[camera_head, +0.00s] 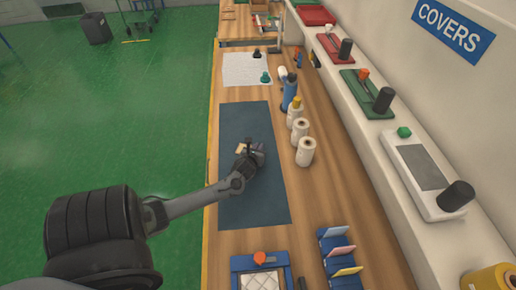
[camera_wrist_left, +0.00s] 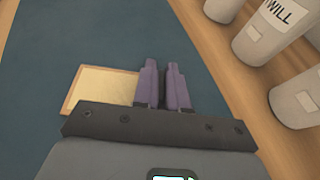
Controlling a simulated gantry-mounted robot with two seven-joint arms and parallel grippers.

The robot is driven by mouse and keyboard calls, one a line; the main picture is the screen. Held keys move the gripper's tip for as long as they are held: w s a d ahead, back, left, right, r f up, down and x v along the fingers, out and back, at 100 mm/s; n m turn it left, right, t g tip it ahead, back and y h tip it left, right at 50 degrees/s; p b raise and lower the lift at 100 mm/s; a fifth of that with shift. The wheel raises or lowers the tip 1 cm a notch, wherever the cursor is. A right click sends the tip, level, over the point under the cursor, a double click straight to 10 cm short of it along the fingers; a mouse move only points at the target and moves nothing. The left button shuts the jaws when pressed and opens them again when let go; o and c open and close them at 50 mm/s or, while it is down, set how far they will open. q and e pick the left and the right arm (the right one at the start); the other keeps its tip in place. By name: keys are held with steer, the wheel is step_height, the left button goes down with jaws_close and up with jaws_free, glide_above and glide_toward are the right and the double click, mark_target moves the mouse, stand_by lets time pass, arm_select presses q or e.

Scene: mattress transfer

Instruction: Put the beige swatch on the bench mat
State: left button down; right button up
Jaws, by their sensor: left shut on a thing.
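The beige swatch (camera_head: 241,149) is a small flat square over the dark blue bench mat (camera_head: 250,195). My left gripper (camera_head: 256,148) is low over the middle of the mat, with its fingers shut on the swatch. In the left wrist view the swatch (camera_wrist_left: 100,86) sticks out to the left of the purple fingers (camera_wrist_left: 164,70). The dark gripper body hides its near edge. I cannot tell whether the swatch touches the mat (camera_wrist_left: 90,35). My right gripper is not in view.
White rolls (camera_head: 300,132) and a blue bottle (camera_head: 290,92) stand right of the mat. A blue rack (camera_head: 340,258) with coloured cards and a blue-framed tray (camera_head: 236,264) lie at the near end. The mat around the gripper is clear.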

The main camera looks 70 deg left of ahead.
arm_select(q)
steer(key=c, duration=1.2)
jaws_free()
